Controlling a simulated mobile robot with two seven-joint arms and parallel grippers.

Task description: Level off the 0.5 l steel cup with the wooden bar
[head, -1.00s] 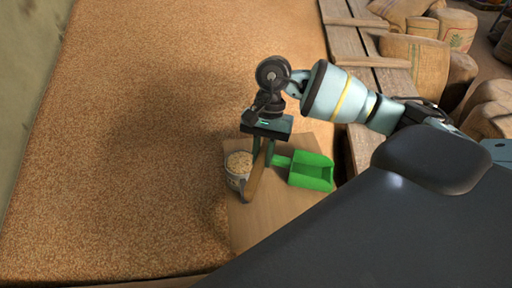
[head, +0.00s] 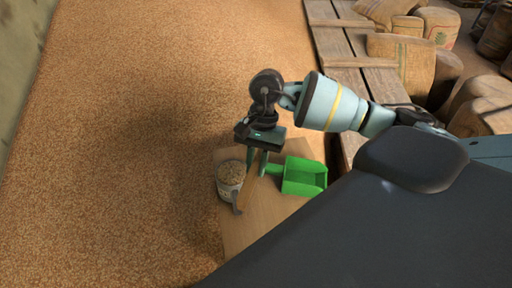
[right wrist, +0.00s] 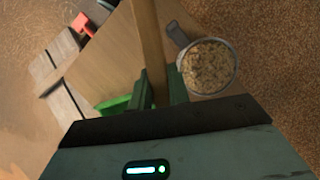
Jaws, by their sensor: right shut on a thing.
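The steel cup (head: 231,176) stands upright on a wooden board, with grain inside; its handle points toward the front. In the right wrist view the cup (right wrist: 232,66) shows grain up to about the rim. My right gripper (head: 257,168) is just right of the cup and shut on the wooden bar (right wrist: 149,42). In the right wrist view the bar runs beside the cup's handle, apart from the grain surface. My left gripper is not in view.
A green scoop (head: 304,177) lies on the wooden board (head: 258,212), just right of the gripper. Loose grain (head: 130,140) spreads across the left. Planks (head: 345,70) and several sacks (head: 405,60) are at the right and back.

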